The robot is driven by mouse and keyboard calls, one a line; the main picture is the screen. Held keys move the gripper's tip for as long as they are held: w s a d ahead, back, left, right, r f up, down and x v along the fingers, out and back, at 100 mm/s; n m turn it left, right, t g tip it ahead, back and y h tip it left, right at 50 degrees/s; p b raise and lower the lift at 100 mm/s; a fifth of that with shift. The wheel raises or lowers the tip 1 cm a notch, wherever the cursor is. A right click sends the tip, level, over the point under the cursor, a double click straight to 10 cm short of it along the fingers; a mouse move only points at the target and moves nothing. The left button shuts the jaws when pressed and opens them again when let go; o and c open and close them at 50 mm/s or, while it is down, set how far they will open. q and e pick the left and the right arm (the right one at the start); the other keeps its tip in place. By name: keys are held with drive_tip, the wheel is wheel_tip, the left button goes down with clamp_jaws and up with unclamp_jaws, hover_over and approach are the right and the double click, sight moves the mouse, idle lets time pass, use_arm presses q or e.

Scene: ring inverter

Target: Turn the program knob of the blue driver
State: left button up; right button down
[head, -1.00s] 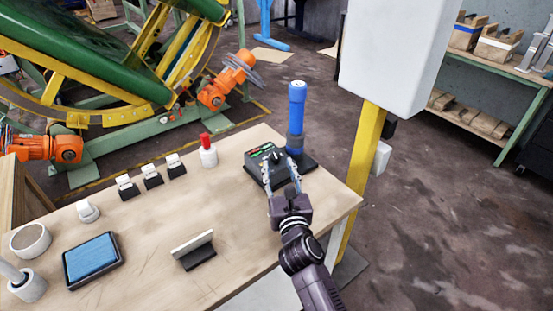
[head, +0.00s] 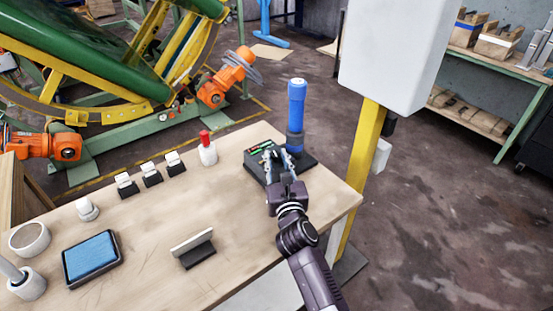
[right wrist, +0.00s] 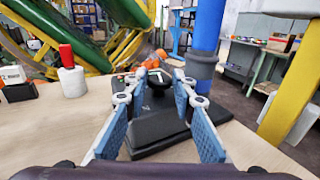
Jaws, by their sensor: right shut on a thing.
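The blue driver (head: 297,103) stands upright in the dark base at the far right of the table. Its control box (head: 252,164) has a small green display and a black program knob (right wrist: 158,79). My right gripper (head: 276,156) reaches over the box from the front. In the right wrist view its blue-padded fingers (right wrist: 158,82) are on either side of the knob, shut on it. In the head view the fingers largely hide the knob. The driver also shows in the right wrist view (right wrist: 207,30), just right of the fingers. My left gripper is not in view.
A red-capped white bottle (head: 207,150) stands left of the box, with several black-and-white blocks farther left. A yellow post (head: 364,150) carrying a white cabinet (head: 390,50) rises by the table's right edge. A small white plate in a dark stand (head: 194,248) is at the front.

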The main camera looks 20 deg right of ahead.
drive_tip(key=shift+d+r+n+y+p, duration=0.2)
drive_tip(key=shift+n+y+p, duration=0.55)
drive_tip(key=shift+y+p, duration=0.55)
drive_tip(key=shift+d+r+n+y+p, duration=0.1)
drive_tip(key=shift+d+n+y+p, duration=0.1)
drive_tip(key=shift+n+y+p, duration=1.05)
drive_tip(key=shift+f+y+p, duration=0.15)
drive_tip(key=shift+y+p, duration=0.2)
drive_tip(key=shift+p, duration=0.35)
drive_tip(key=shift+w+d+f+n+g+y, duration=0.15)
drive_tip(key=shift+n+y, duration=0.15)
drive_tip(key=shift+y, duration=0.3)
drive_tip(key=shift+s+d+n+g+y, duration=0.15)
drive_tip(key=shift+n+y, duration=0.15)
drive_tip(key=shift+y, duration=0.3)
drive_tip(key=shift+w+f+n+g+y, duration=0.15)
drive_tip(key=shift+n+g+y, duration=0.35)
drive_tip(key=shift+y, duration=0.4)
drive_tip(key=shift+d+n+g+y+b, duration=0.1)
drive_tip(key=shift+n+g+y+b, duration=0.35)
drive_tip(key=shift+n+y, duration=0.4)
drive_tip(key=shift+y, duration=0.25)
drive_tip(key=c, duration=1.7)
unclamp_jaws()
